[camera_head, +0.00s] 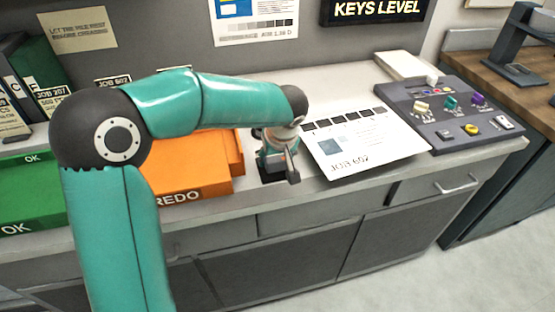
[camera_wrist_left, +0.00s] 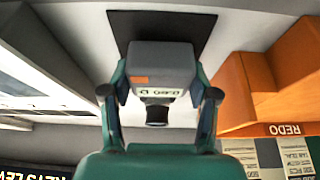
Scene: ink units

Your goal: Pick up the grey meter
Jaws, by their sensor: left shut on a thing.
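The grey meter (camera_wrist_left: 160,62) shows in the left wrist view as a small boxy block with an orange patch, a little display and a dark round part. My left gripper (camera_wrist_left: 158,98) has one finger on each side of it and is shut on it. In the head view my left gripper (camera_head: 279,150) points down at the counter between the orange tray and the printed sheet, and it largely hides the meter. A dark mat (camera_wrist_left: 128,24) lies beneath or behind the meter; I cannot tell whether they touch. My right gripper is not in view.
An orange REDO tray (camera_head: 190,166) stands close left of the gripper, and a green OK tray (camera_head: 35,200) farther left. The JOB 602 sheet (camera_head: 375,150) lies close right. A control panel (camera_head: 450,118) with coloured knobs is beyond it. The counter's front edge is near.

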